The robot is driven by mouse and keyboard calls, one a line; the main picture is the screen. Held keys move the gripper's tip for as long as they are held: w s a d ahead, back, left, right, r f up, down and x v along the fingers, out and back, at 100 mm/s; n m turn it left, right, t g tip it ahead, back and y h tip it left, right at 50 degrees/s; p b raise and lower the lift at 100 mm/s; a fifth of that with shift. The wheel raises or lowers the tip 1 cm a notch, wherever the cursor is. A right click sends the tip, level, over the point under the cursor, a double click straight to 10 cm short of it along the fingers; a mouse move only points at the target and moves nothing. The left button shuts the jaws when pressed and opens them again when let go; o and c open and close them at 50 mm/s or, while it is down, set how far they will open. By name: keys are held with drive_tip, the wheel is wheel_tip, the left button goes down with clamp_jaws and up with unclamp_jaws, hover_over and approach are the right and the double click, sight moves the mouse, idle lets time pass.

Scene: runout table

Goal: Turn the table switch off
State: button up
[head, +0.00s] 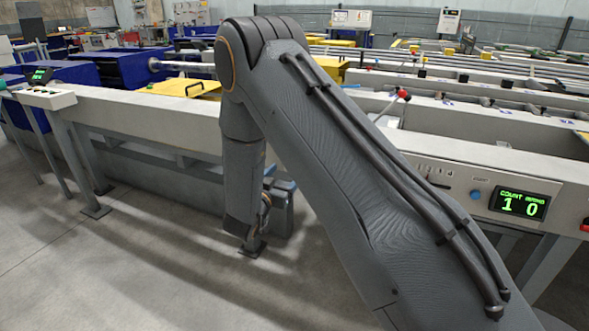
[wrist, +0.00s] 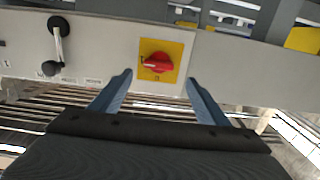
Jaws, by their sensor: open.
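The table switch is a red rotary knob (wrist: 158,63) on a yellow square plate (wrist: 178,51), set in the pale front panel in the wrist view. Its grip lies roughly sideways. A small dark mark shows left of it and another below it; they are too small to read surely. My gripper (wrist: 158,82) is open and empty. Its two blue-grey fingers stand apart, one low on each side of the knob, with the knob between and just above the tips. I cannot tell whether they touch the panel. In the head view my arm hides the switch.
A crank with a black knob (wrist: 58,40) sits on the panel left of the switch. In the head view, a green count display (head: 519,205) and blue button (head: 475,194) are on the table front. A red-knobbed lever (head: 403,95) rises behind.

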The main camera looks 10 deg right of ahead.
drive_tip(key=x, duration=0.7)
drive_tip(key=shift+w+d, duration=0.2)
drive_tip(key=shift+d, duration=0.15)
drive_tip(key=shift+c, duration=0.5)
drive_tip(key=c, duration=0.9)
drive_tip(key=shift+c, duration=0.2)
